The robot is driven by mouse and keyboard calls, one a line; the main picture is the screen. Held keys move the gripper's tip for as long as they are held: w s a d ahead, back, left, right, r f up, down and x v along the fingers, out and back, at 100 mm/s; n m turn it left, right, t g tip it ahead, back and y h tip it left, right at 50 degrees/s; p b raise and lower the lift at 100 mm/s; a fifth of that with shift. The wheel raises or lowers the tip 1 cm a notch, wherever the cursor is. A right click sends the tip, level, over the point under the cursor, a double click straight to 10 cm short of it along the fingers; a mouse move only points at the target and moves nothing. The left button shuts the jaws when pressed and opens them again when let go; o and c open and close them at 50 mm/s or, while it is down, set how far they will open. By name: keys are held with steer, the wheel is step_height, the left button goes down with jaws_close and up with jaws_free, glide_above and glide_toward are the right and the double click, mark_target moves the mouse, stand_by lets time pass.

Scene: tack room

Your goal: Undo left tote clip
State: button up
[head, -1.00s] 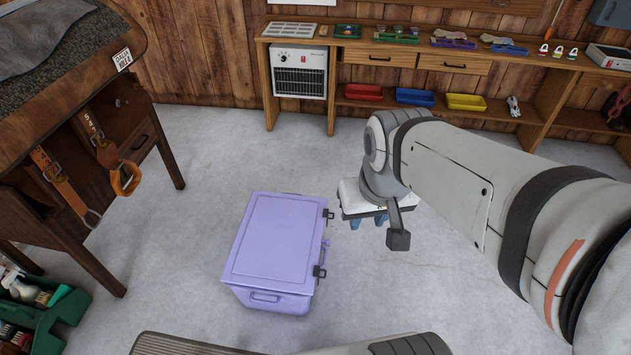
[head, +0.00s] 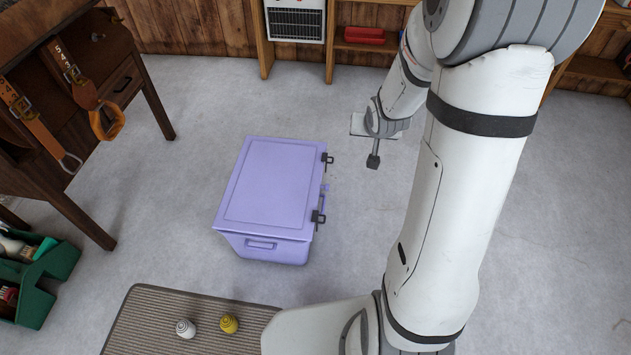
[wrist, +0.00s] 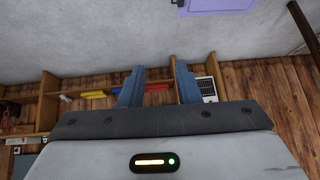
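The lavender tote (head: 268,183) stands on the floor with its lid down, left of my arm in the head view. Two dark clips sit on its right side, a far clip (head: 327,158) and a near clip (head: 318,217). Whether either is fastened is too small to tell. My gripper (wrist: 158,82) is open and empty in the wrist view, its two blue fingers apart. The tote's edge (wrist: 217,5) shows at the top of the wrist view.
A wooden stand with hanging straps (head: 140,90) is at left, above a green caddy (head: 40,285). A shelf (head: 345,55) lines the back wall. Floor around the tote is clear.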

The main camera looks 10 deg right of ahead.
steer(key=w+a+f+m+t+y+b, duration=0.1)
steer(key=w+f+y+b, duration=0.3)
steer(key=f, duration=0.9)
steer(key=w+f+m+t+b, duration=0.15)
steer(key=f+b, duration=0.35)
steer(key=f, duration=0.9)
steer(key=s+a+f+m+t+y+b, duration=0.1)
steer(key=s+f+m+t+y+b, duration=0.15)
steer(key=f, duration=0.45)
steer(key=s+a+f+m+t+y+b, duration=0.1)
steer(key=s+a+f+b, duration=0.2)
steer(key=f, duration=0.4)
steer(key=s+f+m+t+y+b, duration=0.1)
steer(key=s+f+m+b, duration=0.1)
steer(key=f+b, duration=0.4)
steer(key=x, duration=0.7)
steer(key=shift+a+f+b, duration=0.2)
steer(key=shift+f+b, duration=0.1)
steer(key=shift+b, duration=0.15)
steer(key=shift+w, duration=0.1)
jaws_close()
